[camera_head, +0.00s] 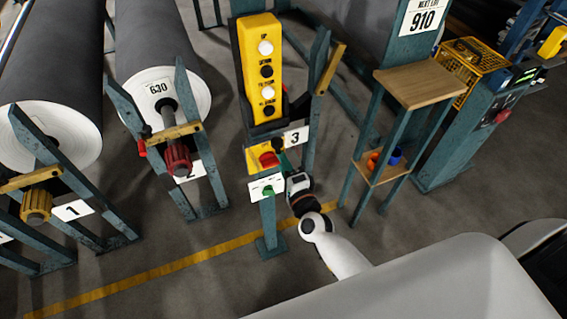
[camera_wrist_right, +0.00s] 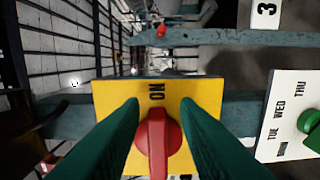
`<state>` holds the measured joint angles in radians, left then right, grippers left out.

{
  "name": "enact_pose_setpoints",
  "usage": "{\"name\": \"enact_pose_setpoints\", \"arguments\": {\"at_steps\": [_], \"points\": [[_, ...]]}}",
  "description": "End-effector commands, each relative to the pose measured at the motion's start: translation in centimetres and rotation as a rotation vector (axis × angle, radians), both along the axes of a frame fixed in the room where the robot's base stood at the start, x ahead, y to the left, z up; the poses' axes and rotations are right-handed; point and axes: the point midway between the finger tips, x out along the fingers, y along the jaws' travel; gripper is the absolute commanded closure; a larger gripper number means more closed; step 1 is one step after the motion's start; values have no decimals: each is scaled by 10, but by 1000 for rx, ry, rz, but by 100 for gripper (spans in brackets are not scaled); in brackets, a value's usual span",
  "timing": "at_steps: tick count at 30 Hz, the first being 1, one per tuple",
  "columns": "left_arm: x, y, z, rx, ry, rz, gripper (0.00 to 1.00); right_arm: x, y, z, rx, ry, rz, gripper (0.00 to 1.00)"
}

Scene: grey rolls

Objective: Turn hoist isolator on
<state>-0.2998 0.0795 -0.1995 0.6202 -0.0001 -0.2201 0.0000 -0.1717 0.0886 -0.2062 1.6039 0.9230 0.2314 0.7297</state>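The isolator is a yellow plate (camera_head: 258,153) with a red rotary knob (camera_head: 269,160) on the post marked 3. In the right wrist view the knob (camera_wrist_right: 157,138) sits on the yellow plate (camera_wrist_right: 200,95), below a sideways "ON" label (camera_wrist_right: 156,93). My right gripper (camera_head: 284,166) is at the plate's right side in the head view. Its green fingers (camera_wrist_right: 160,108) are open on either side of the knob; I cannot tell if they touch it. My left gripper is not in view.
A white day plate (camera_wrist_right: 288,118) with a green knob (camera_wrist_right: 309,123) is close by the isolator. A yellow push-button box (camera_head: 261,60) stands above it. A small wooden-topped stand (camera_head: 420,84) is to the right. Grey rolls (camera_head: 160,40) on stands are to the left.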

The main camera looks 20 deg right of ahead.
Motion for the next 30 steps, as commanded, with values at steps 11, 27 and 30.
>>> {"name": "enact_pose_setpoints", "arguments": {"at_steps": [11, 27, 30], "points": [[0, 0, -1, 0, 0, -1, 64, -3, 0, 0, -2, -2, 0, 65], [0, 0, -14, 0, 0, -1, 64, -102, -4, -1, -2, 1, 0, 65], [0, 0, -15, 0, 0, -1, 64, -112, -4, -1, -3, 0, 1, 65]]}}
